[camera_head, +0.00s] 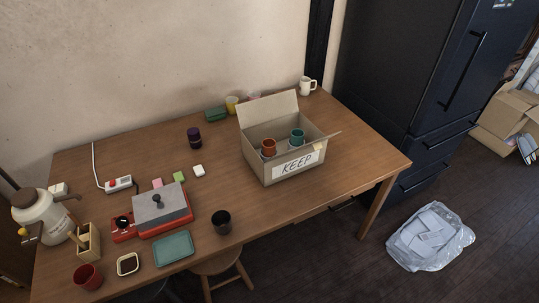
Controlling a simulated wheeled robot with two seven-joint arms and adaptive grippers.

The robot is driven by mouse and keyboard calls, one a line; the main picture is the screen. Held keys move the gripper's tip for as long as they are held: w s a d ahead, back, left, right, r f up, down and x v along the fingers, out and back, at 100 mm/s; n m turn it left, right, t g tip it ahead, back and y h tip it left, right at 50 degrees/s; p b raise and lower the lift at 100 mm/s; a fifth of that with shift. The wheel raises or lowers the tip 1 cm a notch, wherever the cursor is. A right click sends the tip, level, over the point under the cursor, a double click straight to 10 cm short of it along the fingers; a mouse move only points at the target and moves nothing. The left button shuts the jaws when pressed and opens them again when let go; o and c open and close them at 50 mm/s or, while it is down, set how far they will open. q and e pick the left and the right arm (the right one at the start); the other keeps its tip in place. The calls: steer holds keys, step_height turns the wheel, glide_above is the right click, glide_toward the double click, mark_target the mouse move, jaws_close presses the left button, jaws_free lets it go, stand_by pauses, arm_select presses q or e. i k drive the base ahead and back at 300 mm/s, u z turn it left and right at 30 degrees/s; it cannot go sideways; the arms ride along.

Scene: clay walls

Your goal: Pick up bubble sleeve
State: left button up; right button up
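No thing in the head view is clearly a bubble sleeve. A clear plastic bag (402,249) with white, flat pieces inside lies on the floor at the right of the table; I cannot tell whether these are sleeves. An open cardboard box (257,168) marked KEEP stands on the table. An orange cup (268,147) and a green cup (297,137) are in it, with pale material around their lower parts that is too small to identify. Neither of my grippers is in view.
The wooden table (345,165) has bare room right of the box. A red appliance with a grey lid (161,209), a teal tray (174,248), a dark cup (221,222) and a white kettle (42,217) crowd its left. A dark fridge (405,65) stands right; a stool (218,266) is in front.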

mark_target(290, 147)
steer(key=z, duration=0.55)
steer(key=i, duration=1.2)
steer(key=u, duration=0.6)
